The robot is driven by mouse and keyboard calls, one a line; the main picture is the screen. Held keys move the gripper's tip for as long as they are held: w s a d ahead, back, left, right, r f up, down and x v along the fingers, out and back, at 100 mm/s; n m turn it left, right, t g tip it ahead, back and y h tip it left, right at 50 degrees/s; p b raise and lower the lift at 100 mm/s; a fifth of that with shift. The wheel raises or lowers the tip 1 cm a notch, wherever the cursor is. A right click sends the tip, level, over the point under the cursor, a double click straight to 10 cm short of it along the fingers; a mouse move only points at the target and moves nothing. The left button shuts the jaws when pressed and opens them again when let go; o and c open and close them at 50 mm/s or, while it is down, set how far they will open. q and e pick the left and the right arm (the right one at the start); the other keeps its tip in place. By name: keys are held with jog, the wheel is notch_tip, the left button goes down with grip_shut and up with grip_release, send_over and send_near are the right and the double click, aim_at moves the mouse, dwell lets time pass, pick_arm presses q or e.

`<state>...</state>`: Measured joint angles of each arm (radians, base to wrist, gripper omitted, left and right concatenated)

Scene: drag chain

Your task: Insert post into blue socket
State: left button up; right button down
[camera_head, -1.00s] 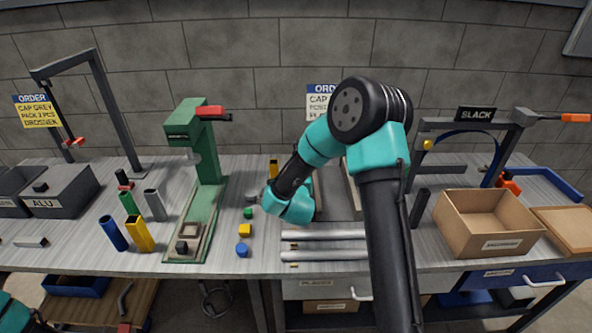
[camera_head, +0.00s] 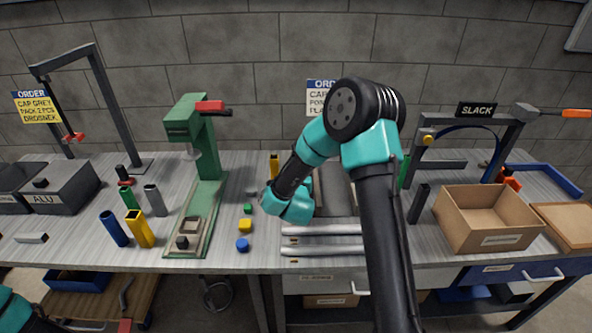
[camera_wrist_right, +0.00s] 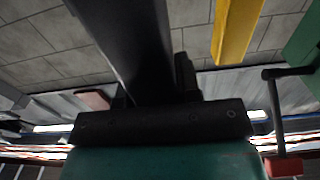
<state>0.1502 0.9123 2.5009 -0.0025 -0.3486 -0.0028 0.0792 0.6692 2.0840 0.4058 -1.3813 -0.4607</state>
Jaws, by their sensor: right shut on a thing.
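A blue tube (camera_head: 113,228), open at the top, stands on the left of the bench and looks like the blue socket. A yellow tube (camera_head: 140,228) stands right beside it. My right gripper (camera_wrist_right: 150,88) is shut on a dark, thick bar (camera_wrist_right: 125,35) that fills the upper middle of the right wrist view. Its far end is out of that picture, so I cannot tell its full shape. In the head view my right wrist hangs over mid-bench and hides these jaws. The blue tube is well to its left. My left gripper is out of view.
A green press (camera_head: 205,150) stands between the tubes and my right wrist. Small green, yellow and blue caps (camera_head: 242,245) lie right of its base. Silver rods (camera_head: 325,230) lie at the front, and a cardboard box (camera_head: 490,215) is at the right.

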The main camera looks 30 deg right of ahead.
jog(key=shift+f, duration=0.85)
jog(key=c, duration=0.7)
grip_release()
jog(key=shift+c, duration=0.2)
jog(key=shift+s, duration=0.1)
jog(key=v, duration=1.7)
jog(key=shift+a, duration=0.1)
